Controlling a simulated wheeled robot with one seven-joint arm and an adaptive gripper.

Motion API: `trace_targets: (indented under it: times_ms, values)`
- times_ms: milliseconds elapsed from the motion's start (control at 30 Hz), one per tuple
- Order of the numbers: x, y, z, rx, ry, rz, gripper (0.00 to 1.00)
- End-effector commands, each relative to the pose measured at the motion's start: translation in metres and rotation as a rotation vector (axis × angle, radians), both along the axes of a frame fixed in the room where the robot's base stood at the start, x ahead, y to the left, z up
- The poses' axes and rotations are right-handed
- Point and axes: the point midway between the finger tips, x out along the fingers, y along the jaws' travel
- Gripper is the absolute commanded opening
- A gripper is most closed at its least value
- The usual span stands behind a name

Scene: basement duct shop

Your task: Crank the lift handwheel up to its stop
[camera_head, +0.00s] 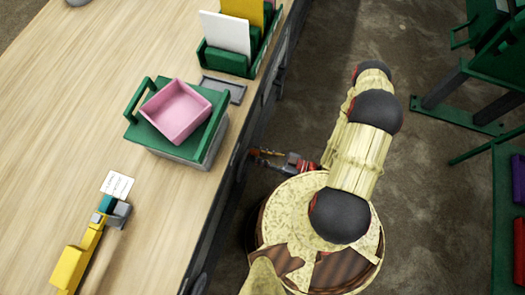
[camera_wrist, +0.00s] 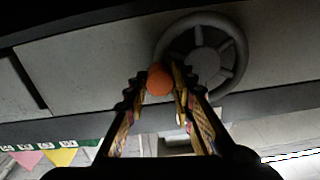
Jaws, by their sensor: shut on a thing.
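The grey spoked handwheel (camera_wrist: 208,52) is on a pale panel in the wrist view. Its orange knob (camera_wrist: 159,80) sits near the wheel's rim at the lower left. My gripper (camera_wrist: 157,84) has one finger on each side of the knob and is shut on it. In the head view my gripper (camera_head: 264,154) is low beside the bench's side, partly under my arm. The handwheel cannot be made out in the head view. The wheel's stop is not visible.
The wooden bench (camera_head: 60,130) fills the left. On it are a pink tray (camera_head: 185,110) on a green-handled box (camera_head: 195,150), a green rack (camera_head: 225,60) with cards, and a yellow tool (camera_head: 75,262). Green frames (camera_head: 460,90) stand at right. Floor between is clear.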

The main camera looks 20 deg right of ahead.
Motion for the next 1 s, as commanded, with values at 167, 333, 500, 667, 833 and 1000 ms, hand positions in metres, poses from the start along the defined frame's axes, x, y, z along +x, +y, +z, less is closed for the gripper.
trace_targets:
  times_ms: [167,333,500,667,833,1000]
  values:
    - [0.0016,0.0003,-0.0051,0.017,0.032,-0.003,0.00]
    - [0.0015,0.0009,-0.0055,0.025,0.044,-0.003,0.00]
    - [0.0014,0.0010,-0.0057,0.025,0.045,-0.003,0.00]
    - [0.0012,0.0010,-0.0060,0.025,0.045,-0.003,0.25]
    - [0.0007,0.0015,-0.0053,0.026,0.044,-0.001,0.35]
    - [0.0002,0.0020,-0.0044,0.028,0.044,-0.001,0.44]
